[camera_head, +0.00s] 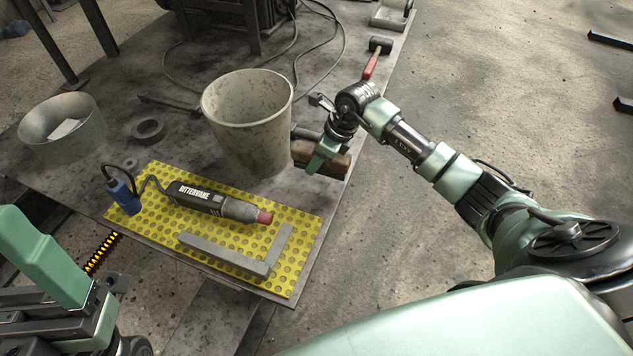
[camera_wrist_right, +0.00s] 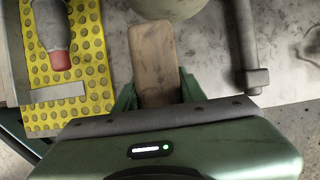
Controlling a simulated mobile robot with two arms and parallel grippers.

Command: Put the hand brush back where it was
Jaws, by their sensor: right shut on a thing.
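The hand brush (camera_head: 335,160) has a brown wooden body. My right gripper (camera_head: 318,158) is shut on it near the right edge of the table, just right of the bucket. In the right wrist view the brush (camera_wrist_right: 153,62) lies between the two green fingers (camera_wrist_right: 152,98) and points away from the wrist.
A grey bucket (camera_head: 250,115) stands left of the brush. A yellow perforated mat (camera_head: 300,225) carries a polishing tool (camera_head: 205,198) and a grey angle piece (camera_head: 222,252). A grey bar-like tool (camera_wrist_right: 246,45) lies right of the brush. A red-handled mallet (camera_head: 372,65) lies farther back.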

